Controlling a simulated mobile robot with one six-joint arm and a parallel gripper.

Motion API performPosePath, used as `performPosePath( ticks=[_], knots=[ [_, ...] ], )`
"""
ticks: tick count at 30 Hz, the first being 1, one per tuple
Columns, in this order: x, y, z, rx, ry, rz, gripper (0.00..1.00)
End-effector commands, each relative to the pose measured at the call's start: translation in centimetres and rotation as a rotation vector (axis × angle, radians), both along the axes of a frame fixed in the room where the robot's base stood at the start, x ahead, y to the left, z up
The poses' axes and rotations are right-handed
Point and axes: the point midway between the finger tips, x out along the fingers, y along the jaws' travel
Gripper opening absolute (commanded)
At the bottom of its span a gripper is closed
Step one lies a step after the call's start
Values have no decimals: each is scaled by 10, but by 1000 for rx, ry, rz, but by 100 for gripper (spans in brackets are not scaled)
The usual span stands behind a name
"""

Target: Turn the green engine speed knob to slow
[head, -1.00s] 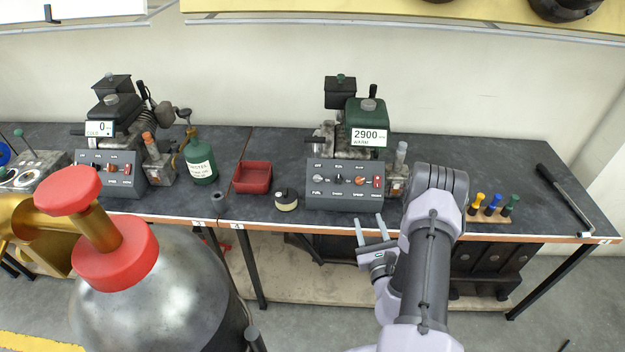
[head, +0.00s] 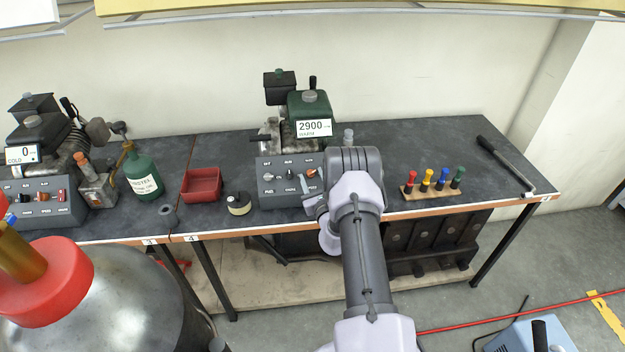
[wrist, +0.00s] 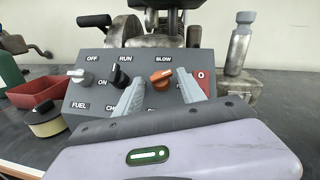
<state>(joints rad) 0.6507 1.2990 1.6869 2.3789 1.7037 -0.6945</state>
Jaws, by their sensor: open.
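The green engine (head: 311,105) stands on the bench with a display (head: 314,127) reading 2900 and WARM. Its grey control panel (head: 284,164) faces me. The orange knob (wrist: 160,79) sits under the SLOW label in the wrist view, and it also shows in the head view (head: 311,173). My gripper (wrist: 160,73) is open in front of the panel, one finger to each side of the orange knob in the picture. I cannot tell whether the fingers touch it.
A black knob (wrist: 120,76) and a grey fuel knob (wrist: 79,76) are left of the orange one, and a red switch (wrist: 203,78) is to its right. A black-and-cream round can (head: 239,204) and a red tray (head: 201,185) stand left of the panel. Coloured-handled tools (head: 434,182) stand right.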

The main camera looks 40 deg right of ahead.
Motion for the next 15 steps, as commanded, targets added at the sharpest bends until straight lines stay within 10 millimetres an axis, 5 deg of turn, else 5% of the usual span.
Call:
performPosePath(
  ticks=[4,11,15],
  knots=[
    [0,0,0,0,0,0,47],
    [0,1,0,-1,1,2,4],
    [0,1,0,-1,2,4,0]
  ],
)
